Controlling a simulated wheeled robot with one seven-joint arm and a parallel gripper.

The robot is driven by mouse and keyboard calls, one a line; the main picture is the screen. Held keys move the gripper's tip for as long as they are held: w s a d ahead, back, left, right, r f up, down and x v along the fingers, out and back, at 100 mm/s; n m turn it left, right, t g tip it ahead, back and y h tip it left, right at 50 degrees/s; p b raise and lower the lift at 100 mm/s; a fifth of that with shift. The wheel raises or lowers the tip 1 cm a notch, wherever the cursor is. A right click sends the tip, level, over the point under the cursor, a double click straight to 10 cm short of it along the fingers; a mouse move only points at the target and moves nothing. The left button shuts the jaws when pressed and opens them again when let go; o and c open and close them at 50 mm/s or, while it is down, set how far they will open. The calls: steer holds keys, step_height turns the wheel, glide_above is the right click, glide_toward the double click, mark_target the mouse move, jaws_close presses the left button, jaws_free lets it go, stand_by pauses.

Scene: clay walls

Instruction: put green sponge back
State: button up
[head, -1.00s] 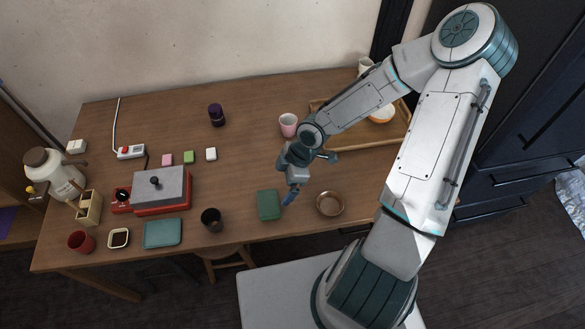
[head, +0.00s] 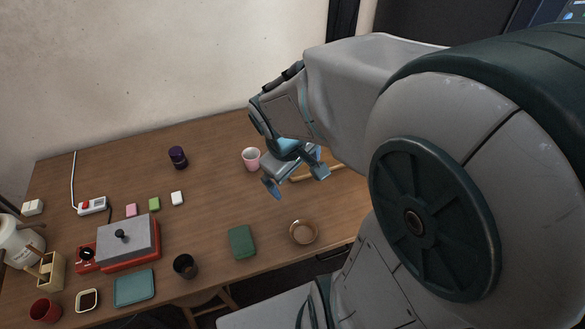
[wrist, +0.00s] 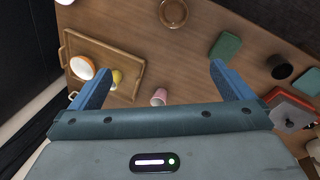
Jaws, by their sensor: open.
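I cannot tell for sure which one is the sponge. My gripper (head: 296,178) is open and empty, raised above the table to the right of both. In the wrist view nothing is between its fingers (wrist: 160,72).
A pink cup (head: 251,159) and a brown bowl (head: 303,232) stand near my gripper. A wooden tray (wrist: 128,84) holds an orange-white bowl (wrist: 82,67).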

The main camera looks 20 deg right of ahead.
steer(key=s+a+r+m+t+y, duration=0.2)
steer(key=s+r+m, duration=0.2)
steer(key=s+r, duration=0.2)
steer(key=shift+a+r+m, duration=0.3)
steer(key=shift+a+r, duration=0.1)
steer(key=shift+r, duration=0.35)
stand_by(0.6)
